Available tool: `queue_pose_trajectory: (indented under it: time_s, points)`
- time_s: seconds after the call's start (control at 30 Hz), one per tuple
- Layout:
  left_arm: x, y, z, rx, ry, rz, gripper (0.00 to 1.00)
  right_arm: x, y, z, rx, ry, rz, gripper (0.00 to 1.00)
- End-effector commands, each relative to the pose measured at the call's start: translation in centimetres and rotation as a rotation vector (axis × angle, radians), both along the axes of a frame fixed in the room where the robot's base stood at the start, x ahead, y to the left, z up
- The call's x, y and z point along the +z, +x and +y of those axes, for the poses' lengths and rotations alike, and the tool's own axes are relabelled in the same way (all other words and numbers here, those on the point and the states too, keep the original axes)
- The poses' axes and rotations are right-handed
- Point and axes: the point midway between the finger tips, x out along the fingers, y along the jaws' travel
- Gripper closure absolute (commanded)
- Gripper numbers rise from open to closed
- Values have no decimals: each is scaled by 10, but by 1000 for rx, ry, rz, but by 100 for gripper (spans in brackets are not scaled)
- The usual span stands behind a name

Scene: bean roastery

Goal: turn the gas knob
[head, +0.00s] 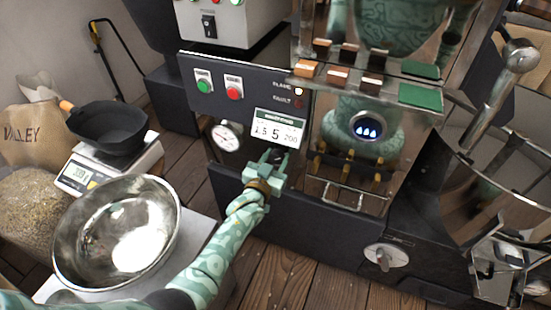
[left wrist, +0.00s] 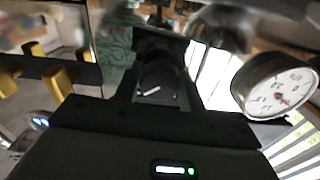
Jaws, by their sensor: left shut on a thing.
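My left gripper (head: 274,157) is at the dark front panel of the roaster, just below the small display card and right of the round gauge. It is shut on the gas knob. In the left wrist view the dark round knob (left wrist: 157,82), with a short white pointer mark, sits between the fingers of the left gripper (left wrist: 158,70). My right gripper is not in view.
The gauge (head: 227,136) is close to the gripper, and also shows in the left wrist view (left wrist: 275,86). Green (head: 203,81) and red (head: 234,88) buttons are above. A steel bowl (head: 68,238) stands left of my arm. A silver knob (head: 385,257) is lower right.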

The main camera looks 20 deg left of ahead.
Motion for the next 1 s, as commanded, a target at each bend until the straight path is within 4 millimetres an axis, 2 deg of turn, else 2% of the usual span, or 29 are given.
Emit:
queue_pose_trajectory:
  time_s: [0.3, 0.33, 0.4, 0.77, 0.87, 1.0]
  points:
    - [-3, -1, 0, 0, 0, 6, 82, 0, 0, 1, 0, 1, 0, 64]
    - [-3, -1, 0, 0, 0, 6, 54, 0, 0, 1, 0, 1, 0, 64]
    - [-3, -1, 0, -1, 0, 5, 38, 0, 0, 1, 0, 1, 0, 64]
    - [1, -6, 0, -1, 1, 2, 38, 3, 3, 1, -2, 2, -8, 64]
    - [4, -21, 1, 0, 1, 0, 38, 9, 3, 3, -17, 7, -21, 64]
    - [8, -56, 2, 0, 0, -2, 38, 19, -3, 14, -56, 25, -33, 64]
